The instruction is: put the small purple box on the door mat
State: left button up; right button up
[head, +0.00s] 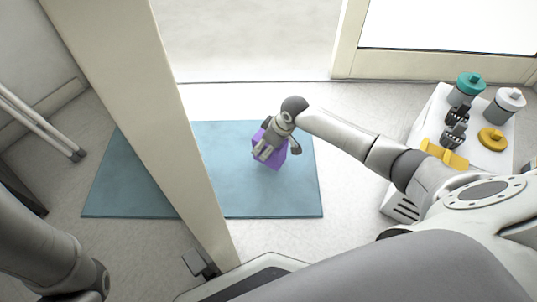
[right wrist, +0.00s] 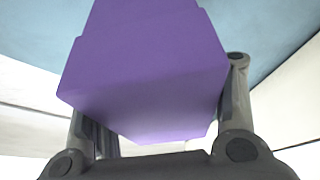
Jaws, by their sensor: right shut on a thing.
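The small purple box (head: 274,158) is in my right gripper (head: 277,147), which is shut on it. In the head view the box shows over the blue-teal door mat (head: 260,200); I cannot tell whether it touches the mat. In the right wrist view the purple box (right wrist: 150,65) fills the middle between the two fingers of my right gripper (right wrist: 165,115), with the blue mat (right wrist: 275,30) behind it. Part of the mat is hidden behind a beige post. My left arm shows at the lower left, but its gripper is out of view.
The beige post (head: 145,110) stands upright across the mat's left part. A white cabinet (head: 397,200) at the right carries bottles, dark items and yellow pieces. A metal-legged object (head: 40,122) stands at the left.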

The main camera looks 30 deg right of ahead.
jog(key=shift+w+d+f+b, duration=0.25)
jog(key=shift+d+f+b, duration=0.05)
jog(key=shift+f+b, duration=0.2)
notch_tip(320, 180, down, 3)
jog(key=shift+d+f+b, duration=0.1)
jog(key=shift+b, duration=1.05)
jog(key=o, duration=1.2)
